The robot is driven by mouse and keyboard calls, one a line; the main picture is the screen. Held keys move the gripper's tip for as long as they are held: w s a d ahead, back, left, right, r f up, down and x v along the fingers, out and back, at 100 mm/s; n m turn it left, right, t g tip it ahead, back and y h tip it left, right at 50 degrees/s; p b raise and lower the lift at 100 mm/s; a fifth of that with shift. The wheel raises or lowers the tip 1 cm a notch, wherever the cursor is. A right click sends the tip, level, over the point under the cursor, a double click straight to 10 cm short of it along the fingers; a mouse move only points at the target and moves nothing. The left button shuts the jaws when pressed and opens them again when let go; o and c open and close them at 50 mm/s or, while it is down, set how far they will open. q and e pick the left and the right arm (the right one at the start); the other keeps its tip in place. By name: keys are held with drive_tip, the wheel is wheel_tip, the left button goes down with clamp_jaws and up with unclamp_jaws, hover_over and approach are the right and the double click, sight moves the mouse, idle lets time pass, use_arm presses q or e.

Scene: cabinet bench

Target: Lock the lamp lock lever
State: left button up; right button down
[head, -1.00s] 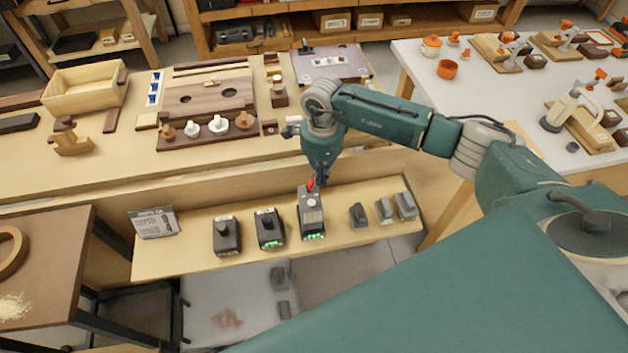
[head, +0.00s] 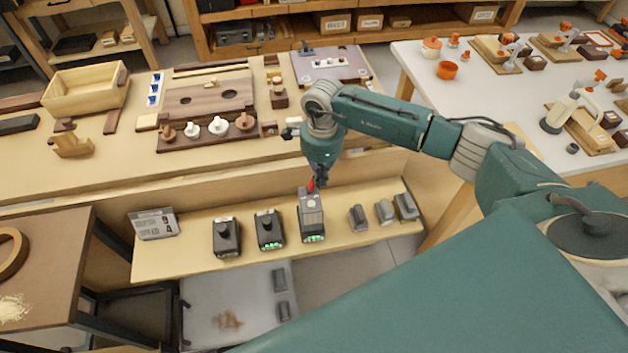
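The lamp (head: 312,222) is a dark, boxy unit with a grey top and green lights low on its front. It stands upright on the narrow light-wood shelf. A small red lever (head: 311,185) shows at its top rear edge. My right gripper (head: 318,180) points down at the back of the lamp, right beside the red lever. Whether it touches the lever cannot be made out. Its fingers are small, dark and partly merged with the lever, so their opening is unclear. My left gripper is out of view.
Two black units, one left (head: 226,238) and one nearer the lamp (head: 270,230), stand left of it on the shelf (head: 190,258). Several grey blocks (head: 384,211) lie to its right. A small sign (head: 154,224) stands at the left end. The bench (head: 110,165) rises behind.

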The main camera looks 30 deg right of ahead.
sight(312, 182)
drive_tip(key=shift+w+a+b, duration=0.3)
drive_tip(key=shift+a, duration=0.65)
drive_tip(key=shift+w+a, duration=0.1)
drive_tip(key=shift+a, duration=0.25)
drive_tip(key=shift+w+a+b, duration=0.15)
drive_tip(key=shift+a+b, duration=0.15)
drive_tip(key=shift+a, duration=0.15)
drive_tip(key=shift+s+d+r+p, duration=0.1)
drive_tip(key=shift+d+r+p, duration=0.25)
drive_tip(key=shift+r, duration=0.2)
drive_tip(key=shift+s+d+r+p, duration=0.1)
drive_tip(key=shift+d+r+p, duration=0.25)
drive_tip(key=shift+r, duration=0.15)
drive_tip(key=shift+r, duration=0.1)
wheel_tip(312, 182, up, 7)
drive_tip(key=p, duration=0.3)
drive_tip(key=shift+p, duration=0.3)
drive_tip(key=shift+a+f, duration=0.1)
drive_tip(key=shift+f, duration=0.1)
